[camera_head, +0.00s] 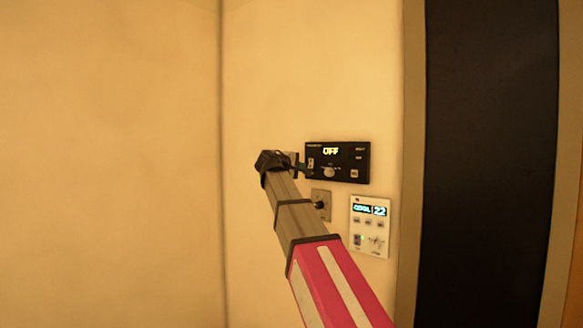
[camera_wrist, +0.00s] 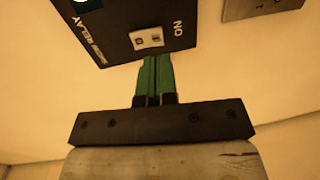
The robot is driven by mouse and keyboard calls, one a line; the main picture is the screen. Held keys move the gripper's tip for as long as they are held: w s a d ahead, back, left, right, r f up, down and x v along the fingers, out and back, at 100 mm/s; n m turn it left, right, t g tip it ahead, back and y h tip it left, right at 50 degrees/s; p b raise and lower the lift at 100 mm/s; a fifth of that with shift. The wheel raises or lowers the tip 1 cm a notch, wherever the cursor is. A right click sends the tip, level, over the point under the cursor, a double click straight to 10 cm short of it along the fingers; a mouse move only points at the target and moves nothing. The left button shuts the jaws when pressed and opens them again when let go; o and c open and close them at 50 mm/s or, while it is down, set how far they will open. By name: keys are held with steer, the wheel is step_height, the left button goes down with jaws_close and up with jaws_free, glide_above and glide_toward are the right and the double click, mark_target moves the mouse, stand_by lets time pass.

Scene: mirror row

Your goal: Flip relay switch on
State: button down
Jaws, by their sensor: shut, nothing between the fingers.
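A black relay panel (camera_head: 345,174) is on the wall, its lit display (camera_head: 331,151) reading OFF. In the wrist view the panel (camera_wrist: 112,38) carries the words RELAY and ON and a small pale switch (camera_wrist: 149,39) beside the ON label. The switch also shows at the panel's left end in the head view (camera_head: 310,162). My gripper (camera_wrist: 156,60) is shut and empty, its green fingers together at the panel's edge, just short of the switch in the picture. In the head view my gripper (camera_head: 308,172) is at the panel's left end. I cannot tell whether it touches.
A grey plate with a dark knob (camera_head: 321,204) is below the panel, partly behind my arm. A white thermostat (camera_head: 370,228) reading COOL 22 is at lower right. A dark door-like surface (camera_head: 490,160) with a pale frame stands further right. The wall at left is bare.

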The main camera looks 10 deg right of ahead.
mark_target(310, 167)
steer(key=shift+x, duration=2.2)
